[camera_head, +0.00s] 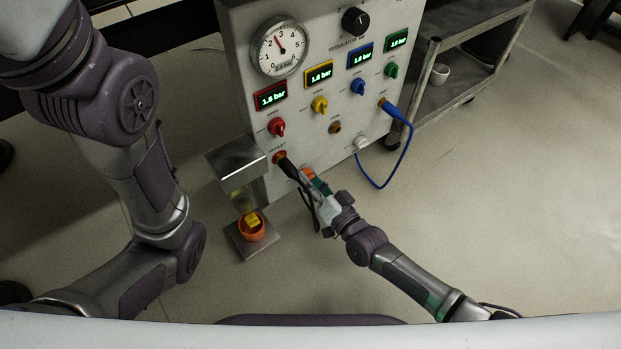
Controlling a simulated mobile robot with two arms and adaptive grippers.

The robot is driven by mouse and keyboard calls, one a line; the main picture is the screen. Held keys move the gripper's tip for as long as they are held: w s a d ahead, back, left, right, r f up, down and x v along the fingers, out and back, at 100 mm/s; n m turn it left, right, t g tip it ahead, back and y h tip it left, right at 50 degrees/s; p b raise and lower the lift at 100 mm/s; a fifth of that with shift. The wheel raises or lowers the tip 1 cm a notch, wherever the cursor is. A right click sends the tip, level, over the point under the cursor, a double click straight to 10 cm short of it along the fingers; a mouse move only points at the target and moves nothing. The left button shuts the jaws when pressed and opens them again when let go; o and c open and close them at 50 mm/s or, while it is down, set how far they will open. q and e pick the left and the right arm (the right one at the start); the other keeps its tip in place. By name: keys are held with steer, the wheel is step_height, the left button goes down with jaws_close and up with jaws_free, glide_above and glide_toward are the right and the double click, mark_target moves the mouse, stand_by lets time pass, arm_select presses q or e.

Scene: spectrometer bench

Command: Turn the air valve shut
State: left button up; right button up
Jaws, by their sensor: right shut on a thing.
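The grey panel (236,100) carries a row of small valve knobs: a red one (276,127), a yellow one (320,104), a blue one (358,87) and a green one (391,70). I cannot tell from the labels which is the air valve. Below the red knob, a black fitting (289,169) sits at the brass outlet. My right gripper (312,189) is at this fitting, shut on it, below and right of the red knob. The fingers partly hide the fitting's lower end. My left arm shows at left, but its gripper is out of view.
A round gauge (279,46) and a black regulator knob (355,20) are above the valves. A blue hose (404,151) loops from the panel's right side. A cart (440,97) stands at right.

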steer(key=o, duration=1.2)
steer(key=shift+c, duration=0.2)
steer(key=v, duration=1.2)
steer(key=shift+s+f, duration=0.1)
